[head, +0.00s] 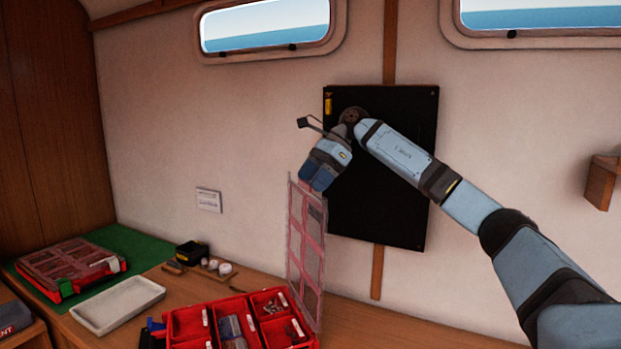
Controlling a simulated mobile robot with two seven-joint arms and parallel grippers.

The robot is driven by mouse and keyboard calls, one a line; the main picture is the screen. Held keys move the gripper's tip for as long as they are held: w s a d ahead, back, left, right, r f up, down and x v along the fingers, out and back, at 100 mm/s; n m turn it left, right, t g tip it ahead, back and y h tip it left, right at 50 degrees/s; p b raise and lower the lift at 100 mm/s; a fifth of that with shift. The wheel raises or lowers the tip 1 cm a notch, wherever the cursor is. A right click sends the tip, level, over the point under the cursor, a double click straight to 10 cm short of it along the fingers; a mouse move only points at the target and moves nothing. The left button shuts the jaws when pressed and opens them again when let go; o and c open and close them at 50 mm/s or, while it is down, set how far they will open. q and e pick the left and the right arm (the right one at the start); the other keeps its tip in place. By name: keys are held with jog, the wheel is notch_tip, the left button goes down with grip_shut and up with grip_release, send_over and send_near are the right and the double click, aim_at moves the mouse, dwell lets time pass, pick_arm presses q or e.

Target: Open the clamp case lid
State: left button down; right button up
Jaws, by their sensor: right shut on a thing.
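A red compartment case (240,329) stands on the wooden bench at the bottom of the head view, with small parts in its compartments. Its clear, red-edged lid (305,255) stands about upright at the case's right side, so the compartments are uncovered. My right gripper (312,186) points down at the lid's top edge and is shut on it. The fingertips are partly hidden by the gripper's own body. My left gripper is not in view.
A second red case (70,266) lies closed on a green mat (140,246) at left. A white tray (118,304) and a black and yellow tape measure (191,253) sit between the cases. A black panel (385,190) hangs on the wall behind my right arm.

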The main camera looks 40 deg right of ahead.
jog(key=shift+f, duration=0.15)
jog(key=o, duration=1)
jog(key=shift+o, duration=0.2)
jog(key=shift+w+d+f, duration=0.1)
jog(key=shift+r, duration=0.6)
notch_tip(320, 180, up, 19)
jog(key=p, duration=0.2)
jog(key=shift+f, duration=0.1)
